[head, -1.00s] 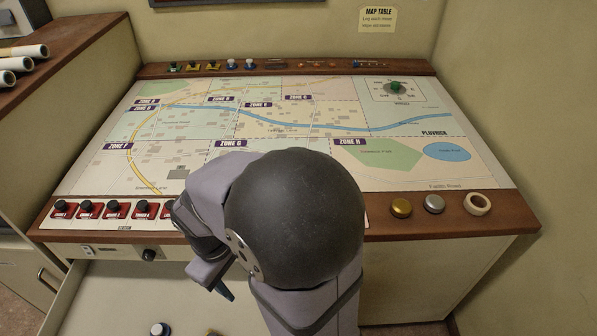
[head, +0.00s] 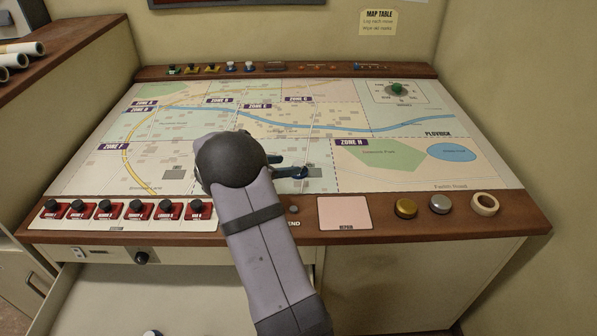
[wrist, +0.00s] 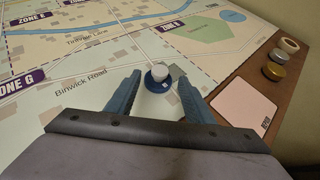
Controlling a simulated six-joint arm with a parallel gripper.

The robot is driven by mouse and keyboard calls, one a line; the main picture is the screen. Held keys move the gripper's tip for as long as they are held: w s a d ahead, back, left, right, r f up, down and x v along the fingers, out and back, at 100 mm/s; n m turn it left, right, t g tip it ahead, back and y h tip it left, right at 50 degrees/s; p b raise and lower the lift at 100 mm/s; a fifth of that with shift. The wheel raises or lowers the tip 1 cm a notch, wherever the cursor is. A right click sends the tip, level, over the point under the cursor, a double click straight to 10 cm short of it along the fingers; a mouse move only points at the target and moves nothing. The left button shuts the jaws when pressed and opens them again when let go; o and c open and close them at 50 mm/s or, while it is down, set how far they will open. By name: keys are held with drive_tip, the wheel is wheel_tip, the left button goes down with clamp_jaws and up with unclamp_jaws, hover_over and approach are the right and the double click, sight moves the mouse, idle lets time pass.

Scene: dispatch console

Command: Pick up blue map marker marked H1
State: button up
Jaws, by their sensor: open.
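A blue map marker with a white knob (wrist: 159,74) stands upright on the map in the wrist view, between and slightly beyond the fingertips. A small mark on its base is too small to read. My gripper (wrist: 158,88) is open and empty, with one blue finger on each side of the marker's near side. In the head view my gripper (head: 292,166) is low over the map, left of the Zone H label (head: 352,142).
Several red blocks with black knobs (head: 105,208) line the front left edge. A pink pad (head: 344,211), gold knob (head: 405,208), silver knob (head: 440,204) and tape roll (head: 485,204) are at front right. More markers (head: 231,65) stand on the back ledge. A drawer (head: 110,300) is open in front.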

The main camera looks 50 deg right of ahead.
sight(298, 164)
drive_tip(key=shift+p+x, duration=1.1)
drive_tip(key=shift+x, duration=2.5)
drive_tip(key=c, duration=1.1)
